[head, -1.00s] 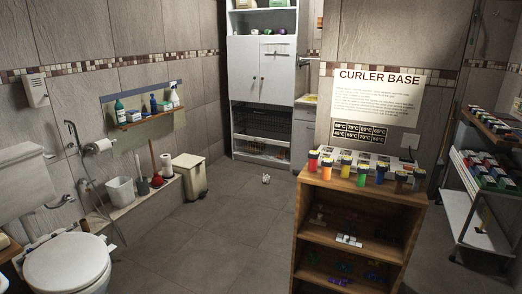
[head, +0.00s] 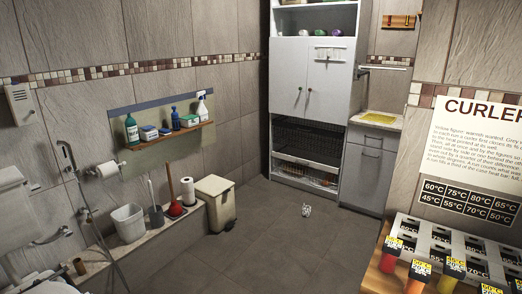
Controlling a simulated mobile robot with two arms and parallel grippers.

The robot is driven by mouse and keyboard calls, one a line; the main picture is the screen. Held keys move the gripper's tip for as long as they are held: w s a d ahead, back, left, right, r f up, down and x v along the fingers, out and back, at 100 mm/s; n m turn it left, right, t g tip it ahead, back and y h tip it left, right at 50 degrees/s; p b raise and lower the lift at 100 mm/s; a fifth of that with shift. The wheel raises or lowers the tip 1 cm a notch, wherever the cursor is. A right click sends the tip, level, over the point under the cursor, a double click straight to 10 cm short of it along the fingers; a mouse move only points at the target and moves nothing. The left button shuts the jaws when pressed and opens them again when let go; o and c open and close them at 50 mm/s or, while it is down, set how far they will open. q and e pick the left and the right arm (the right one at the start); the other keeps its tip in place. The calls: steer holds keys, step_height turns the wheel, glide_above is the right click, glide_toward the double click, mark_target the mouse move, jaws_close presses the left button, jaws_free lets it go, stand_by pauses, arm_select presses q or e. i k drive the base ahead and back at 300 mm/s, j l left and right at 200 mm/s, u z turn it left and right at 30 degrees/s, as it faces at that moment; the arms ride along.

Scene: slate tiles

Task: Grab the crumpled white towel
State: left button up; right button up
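A small, crumpled-looking white object (head: 307,211) lies on the grey tiled floor, a little in front of the tall white cabinet. It has dark marks or shadows on it and is too small to tell for certain that it is the towel. Neither of my grippers shows in the head view, and nothing of mine touches the object.
The tall white cabinet (head: 289,75) and a grey sink unit (head: 363,172) stand at the back. A beige pedal bin (head: 216,203) stands left, by a low ledge. A wooden shelf unit with coloured curlers (head: 418,270) is at the front right. The floor between is clear.

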mark_target(306, 209)
steer(key=i+j, duration=0.1)
steer(key=i, duration=0.45)
steer(key=i+z, duration=0.1)
steer(key=i, duration=0.4)
steer(key=i+j, duration=0.2)
steer(key=i, duration=0.35)
steer(key=i+j+z, duration=0.1)
steer(key=i, duration=0.4)
steer(key=i+j, duration=0.15)
steer(key=i, duration=0.4)
steer(key=z, duration=0.05)
